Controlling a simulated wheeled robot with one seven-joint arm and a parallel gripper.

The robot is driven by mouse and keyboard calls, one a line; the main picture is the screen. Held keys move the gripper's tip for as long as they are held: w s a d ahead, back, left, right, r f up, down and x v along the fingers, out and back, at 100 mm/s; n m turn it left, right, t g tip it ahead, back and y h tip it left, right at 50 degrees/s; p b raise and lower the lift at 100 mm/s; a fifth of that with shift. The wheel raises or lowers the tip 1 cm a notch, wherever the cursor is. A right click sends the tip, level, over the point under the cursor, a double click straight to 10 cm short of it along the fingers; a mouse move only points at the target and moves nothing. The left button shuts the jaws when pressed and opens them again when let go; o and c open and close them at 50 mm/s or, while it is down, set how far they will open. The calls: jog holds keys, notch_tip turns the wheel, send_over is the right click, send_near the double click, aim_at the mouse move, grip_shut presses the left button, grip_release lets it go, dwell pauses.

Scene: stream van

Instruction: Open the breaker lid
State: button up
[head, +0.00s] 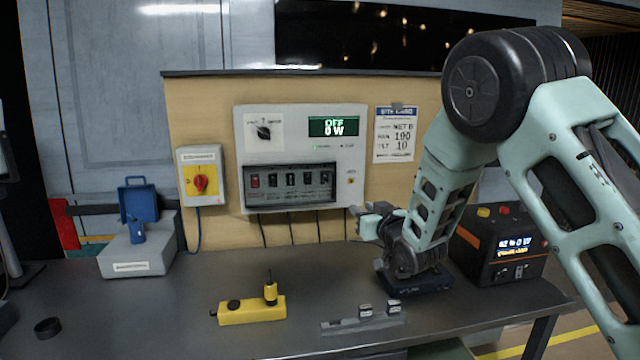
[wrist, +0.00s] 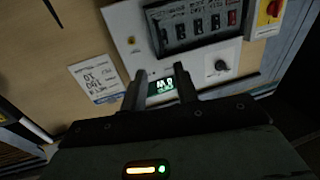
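The breaker lid (head: 290,186) is a dark, see-through cover on the white power panel (head: 300,118), over a row of several breaker switches. It looks closed. In the wrist view the lid (wrist: 195,26) shows upside down at the top, beyond the fingers. My gripper (head: 368,220) is to the right of and below the lid, apart from it, near the panel's lower right corner. In the wrist view my gripper (wrist: 161,82) has its two fingers spread, with nothing seen between them but the panel's green display (wrist: 161,86) behind.
A yellow box with a red rotary switch (head: 200,178) hangs left of the panel; a paper sign (head: 395,134) hangs right. On the table stand a blue-lidded grey box (head: 138,255), a yellow device (head: 250,311), a grey rail (head: 360,323) and a black power unit (head: 500,245).

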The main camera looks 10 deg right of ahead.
jog(key=w+a+p, duration=0.3)
jog(key=w+p, duration=0.1)
jog(key=w, duration=1.3)
jog(key=shift+w+a+r, duration=0.15)
jog(key=shift+w, duration=0.15)
grip_shut()
